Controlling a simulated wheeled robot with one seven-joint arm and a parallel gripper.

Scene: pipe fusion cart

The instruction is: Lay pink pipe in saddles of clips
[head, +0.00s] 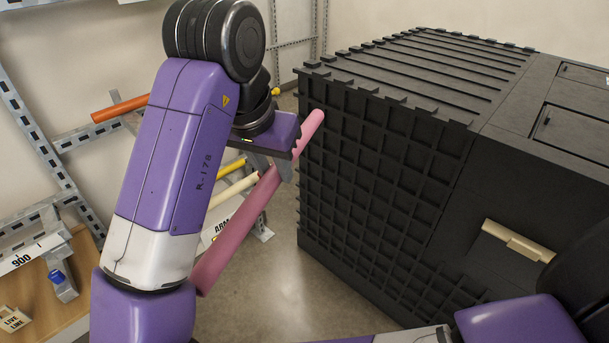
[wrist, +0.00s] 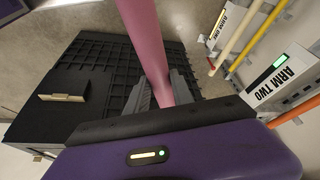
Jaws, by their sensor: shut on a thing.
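The pink pipe (head: 238,230) is held at a slant in the air beside the black ribbed crate in the head view. In the wrist view the pink pipe (wrist: 146,45) runs from the top edge down between the jaws. My gripper (head: 280,165) is shut on the pipe, which sticks out on both sides of the jaws. It also shows in the wrist view (wrist: 160,92), with a grey ridged finger on each side of the pipe. My arm hides part of the pipe's lower end in the head view. I cannot make out the clip saddles clearly.
A large black crate (head: 370,165) stands right of the pipe. Yellow (head: 231,168), cream (head: 232,190) and orange (head: 119,107) pipes lie behind my arm by metal racking. Labels read "ARM ONE" (wrist: 228,25) and "ARM TWO" (wrist: 280,82). A wooden bench (head: 45,285) is at left. Floor (head: 265,290) is clear.

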